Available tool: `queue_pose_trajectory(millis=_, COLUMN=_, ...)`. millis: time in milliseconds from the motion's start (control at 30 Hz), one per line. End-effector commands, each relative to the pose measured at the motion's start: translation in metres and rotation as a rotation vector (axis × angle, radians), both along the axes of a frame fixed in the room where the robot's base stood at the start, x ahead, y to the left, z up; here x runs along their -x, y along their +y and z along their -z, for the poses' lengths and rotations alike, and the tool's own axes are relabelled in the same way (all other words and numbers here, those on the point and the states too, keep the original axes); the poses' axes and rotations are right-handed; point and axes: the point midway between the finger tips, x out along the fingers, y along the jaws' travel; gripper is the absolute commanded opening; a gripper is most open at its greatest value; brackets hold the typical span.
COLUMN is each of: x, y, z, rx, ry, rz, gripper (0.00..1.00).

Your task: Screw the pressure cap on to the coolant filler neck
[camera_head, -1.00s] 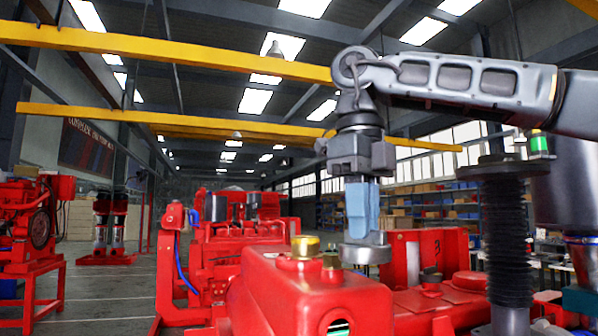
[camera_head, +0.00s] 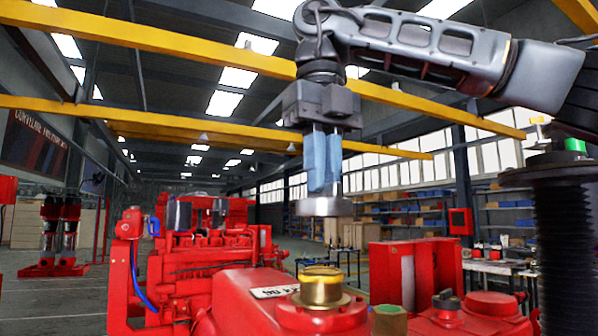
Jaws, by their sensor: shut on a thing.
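The pressure cap (camera_head: 325,207) is a grey metal disc. My gripper (camera_head: 323,188) points straight down, and its blue fingers are shut on the top of the cap. The brass coolant filler neck (camera_head: 320,289) stands upright on the red tank (camera_head: 238,294), on a round red flange. The cap hangs level above the neck, with a clear gap between them. In the picture it is almost in line with the neck; how far apart they are in depth I cannot tell.
A dark-capped red part (camera_head: 446,303) and a red box (camera_head: 416,272) are further right. A red engine (camera_head: 205,262) stands behind at left. The space around the held cap is free.

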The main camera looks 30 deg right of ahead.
Motion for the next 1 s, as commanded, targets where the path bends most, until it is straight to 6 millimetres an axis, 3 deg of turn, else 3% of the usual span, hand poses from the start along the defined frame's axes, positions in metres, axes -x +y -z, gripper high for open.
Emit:
queue_pose_trajectory(millis=567, x=0.000, y=0.001, z=-0.004, rx=0.000, ry=0.001, rz=0.020, gripper=0.00)
queue_pose_trajectory(millis=1000, x=0.000, y=0.001, z=0.028, rx=0.000, ry=0.001, rz=0.018, gripper=0.00)
